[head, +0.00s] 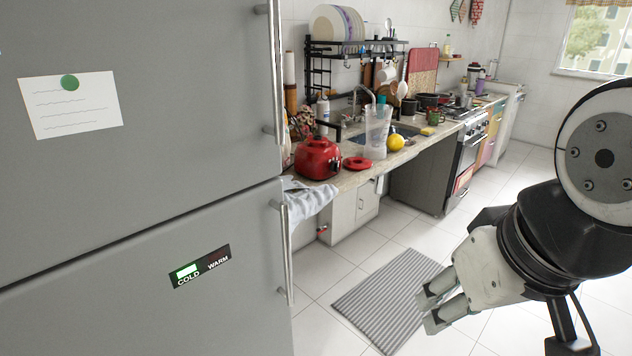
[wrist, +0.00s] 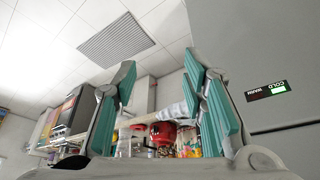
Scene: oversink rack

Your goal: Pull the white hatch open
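A white cabinet front (head: 353,212) with small handles sits low under the counter, beyond the fridge's right edge. It is the likeliest white hatch and looks shut, though a hanging cloth and the counter hide part of it. My gripper (head: 430,310) is at the lower right of the head view, pointing left over the floor, well apart from the cabinet. In the wrist view my gripper (wrist: 160,70) has its teal finger pads wide apart with nothing held between them.
A large grey fridge (head: 140,170) with vertical handles fills the left. The counter (head: 400,155) holds a red cooker (head: 317,158), a clear pitcher (head: 377,130) and a dish rack (head: 355,48). A striped mat (head: 385,300) lies on the open tiled floor.

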